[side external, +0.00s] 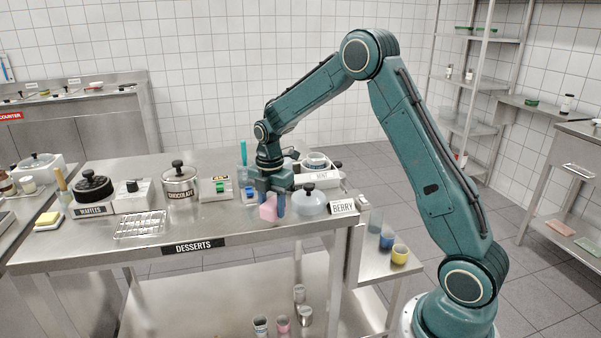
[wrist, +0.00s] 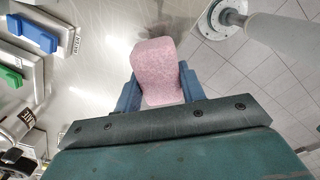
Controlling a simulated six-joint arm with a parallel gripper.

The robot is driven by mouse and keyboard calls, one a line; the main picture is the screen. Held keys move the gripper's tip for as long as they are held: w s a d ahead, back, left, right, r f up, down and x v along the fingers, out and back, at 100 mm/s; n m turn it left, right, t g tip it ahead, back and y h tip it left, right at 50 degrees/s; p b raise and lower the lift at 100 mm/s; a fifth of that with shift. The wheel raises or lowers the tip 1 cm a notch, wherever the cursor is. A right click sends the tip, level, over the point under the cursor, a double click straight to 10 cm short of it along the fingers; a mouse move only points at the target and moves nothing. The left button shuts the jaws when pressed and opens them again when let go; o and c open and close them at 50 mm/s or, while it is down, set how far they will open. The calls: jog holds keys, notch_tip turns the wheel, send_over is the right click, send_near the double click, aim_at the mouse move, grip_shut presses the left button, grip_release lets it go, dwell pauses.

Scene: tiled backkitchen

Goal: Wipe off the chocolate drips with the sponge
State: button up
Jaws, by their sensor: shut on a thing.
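My gripper (side external: 275,198) is over the front right part of the steel dessert table (side external: 225,233), pointing down. Its blue fingers are shut on a pink sponge (side external: 267,208). In the wrist view the sponge (wrist: 155,72) sits between the two fingers (wrist: 159,92) and sticks out past them. I cannot tell whether the sponge touches the tabletop. The chocolate pot (side external: 180,185), lidded and labelled, stands further left on the table. I cannot make out any chocolate drips in either view.
A pale round lidded pot (side external: 308,203) and a BERRY sign (side external: 343,207) are close right of my gripper. A green-topped box (side external: 216,189) is to its left. A wire rack (side external: 140,225) lies at the front left. The front strip between rack and gripper looks clear.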

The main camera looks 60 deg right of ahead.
aim_at(272, 202)
jog(key=shift+r, duration=2.65)
jog(key=shift+w+r, duration=0.1)
jog(key=shift+r, duration=0.55)
notch_tip(272, 202, up, 4)
jog(key=shift+f, duration=0.1)
jog(key=s+d+m, duration=0.4)
jog(key=s+d, duration=0.6)
jog(key=d, duration=0.3)
jog(key=s+d+m, duration=0.5)
jog(key=s+d, duration=0.6)
jog(key=d, duration=0.2)
notch_tip(272, 202, down, 21)
jog(key=shift+d, duration=0.2)
jog(key=shift+f, duration=0.1)
